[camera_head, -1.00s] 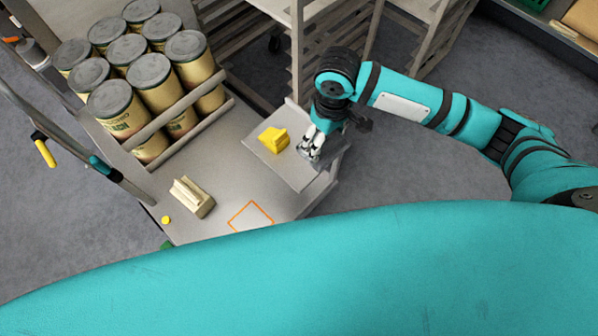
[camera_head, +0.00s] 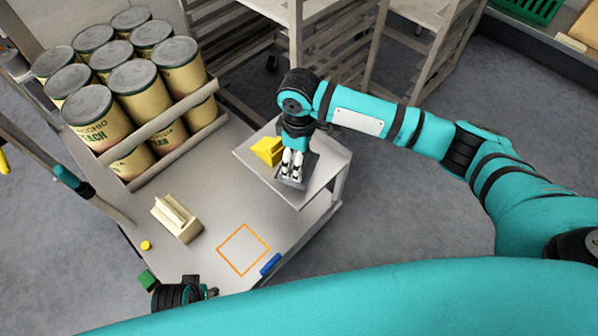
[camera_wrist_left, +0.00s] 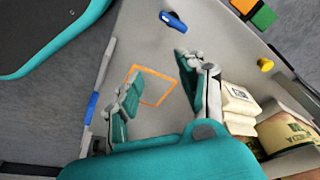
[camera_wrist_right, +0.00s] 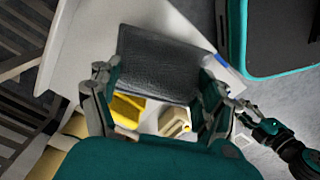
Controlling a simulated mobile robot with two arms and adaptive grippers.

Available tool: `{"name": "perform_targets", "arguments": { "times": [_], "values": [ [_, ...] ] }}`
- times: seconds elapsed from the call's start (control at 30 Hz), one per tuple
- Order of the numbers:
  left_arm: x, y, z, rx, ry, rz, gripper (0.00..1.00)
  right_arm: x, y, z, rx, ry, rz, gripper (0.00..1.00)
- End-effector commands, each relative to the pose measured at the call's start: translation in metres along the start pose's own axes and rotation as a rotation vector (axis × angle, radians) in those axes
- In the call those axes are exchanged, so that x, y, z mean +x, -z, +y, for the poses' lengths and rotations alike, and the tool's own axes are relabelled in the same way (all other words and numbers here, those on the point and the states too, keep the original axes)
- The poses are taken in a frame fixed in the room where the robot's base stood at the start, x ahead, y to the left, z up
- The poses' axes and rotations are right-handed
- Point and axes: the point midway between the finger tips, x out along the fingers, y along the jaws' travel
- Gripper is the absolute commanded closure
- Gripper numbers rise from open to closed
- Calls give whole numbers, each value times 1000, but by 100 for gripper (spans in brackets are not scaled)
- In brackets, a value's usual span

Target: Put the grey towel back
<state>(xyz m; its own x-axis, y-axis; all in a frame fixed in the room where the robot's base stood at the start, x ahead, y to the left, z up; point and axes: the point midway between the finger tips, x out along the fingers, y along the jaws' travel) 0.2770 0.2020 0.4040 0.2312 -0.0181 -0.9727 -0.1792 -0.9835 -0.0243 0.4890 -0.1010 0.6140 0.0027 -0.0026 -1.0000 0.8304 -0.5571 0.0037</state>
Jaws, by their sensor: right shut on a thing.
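The grey towel (camera_wrist_right: 155,62) is a dark folded cloth held between the fingers of my right gripper (camera_wrist_right: 158,88). In the head view the right gripper (camera_head: 291,174) points down over the small raised shelf (camera_head: 322,178), with the towel (camera_head: 293,184) mostly hidden beneath it. I cannot tell if the towel touches the shelf. An orange square outline (camera_head: 243,250) lies on the cart top and also shows in the left wrist view (camera_wrist_left: 134,69). My left gripper (camera_wrist_left: 158,82) is open and empty above the cart top; only part of its arm shows at the head view's bottom edge.
A yellow object (camera_head: 267,151) sits on the raised shelf beside the right gripper. Several large cans (camera_head: 130,80) stand behind rails at the left. A cream block (camera_head: 176,219), a yellow knob (camera_head: 146,245) and a blue object (camera_head: 271,264) are on the cart. Rack frames stand behind.

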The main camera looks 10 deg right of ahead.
Motion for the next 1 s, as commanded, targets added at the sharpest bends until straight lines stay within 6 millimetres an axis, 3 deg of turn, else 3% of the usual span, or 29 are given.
{"name": "perform_targets", "arguments": {
  "times": [0.4, 0.77, 0.8, 1.0],
  "values": [
    [-42, 17, -2, -4, 4, 25, 60, 49, 0, 0, 1, -1, 0, 54],
    [-44, 17, -2, -4, 4, 23, 60, 51, 0, 0, 2, 0, 0, 54],
    [-42, 17, -2, -4, 4, 22, 60, 52, 0, 0, 2, 0, 0, 23],
    [-43, 17, -2, -4, 4, 23, 60, 52, 0, 0, 2, -1, 0, 0]
  ]
}}
